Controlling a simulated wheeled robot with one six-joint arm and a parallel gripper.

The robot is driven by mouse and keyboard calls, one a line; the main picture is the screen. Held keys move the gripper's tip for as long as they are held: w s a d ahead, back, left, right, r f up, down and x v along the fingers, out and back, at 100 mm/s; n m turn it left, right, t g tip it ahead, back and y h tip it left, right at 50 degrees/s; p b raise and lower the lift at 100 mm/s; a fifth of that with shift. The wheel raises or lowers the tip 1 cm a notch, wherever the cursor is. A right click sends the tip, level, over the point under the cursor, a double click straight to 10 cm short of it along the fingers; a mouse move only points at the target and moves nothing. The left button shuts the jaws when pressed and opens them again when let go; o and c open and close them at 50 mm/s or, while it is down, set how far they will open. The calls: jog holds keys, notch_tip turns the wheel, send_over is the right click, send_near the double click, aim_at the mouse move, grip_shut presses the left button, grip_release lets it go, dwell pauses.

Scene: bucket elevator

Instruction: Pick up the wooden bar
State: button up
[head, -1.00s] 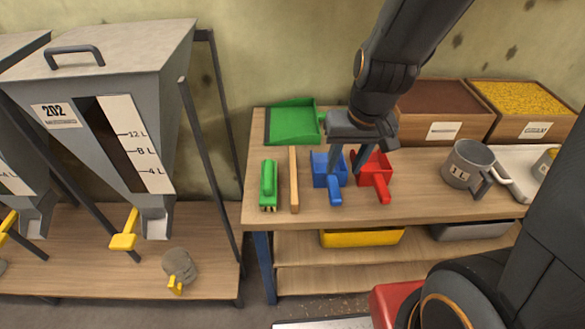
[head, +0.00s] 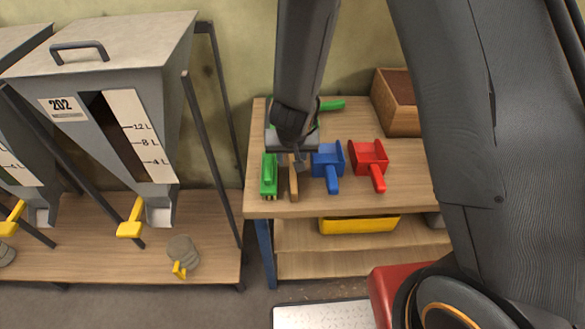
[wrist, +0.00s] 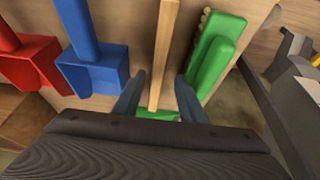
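The wooden bar (head: 293,184) lies on the bench top between the green brush and the blue scoop, its far part hidden by my gripper in the head view. In the wrist view the bar (wrist: 165,50) runs between the two fingers. My gripper (head: 296,165) is above the bar's far part. The fingers also show in the wrist view (wrist: 160,97), open, one on each side of the bar with gaps. I cannot tell how far the fingertips are above the bench.
The green brush (head: 268,176) lies close beside the bar. A blue scoop (head: 329,166) and a red scoop (head: 369,161) lie to the right. A green dustpan (head: 331,105) is behind my gripper. A brown-filled box (head: 398,104) stands at the back right.

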jog(key=x, duration=0.4)
jog(key=shift+d+f, duration=0.1)
jog(key=shift+d, duration=0.1)
grip_shut()
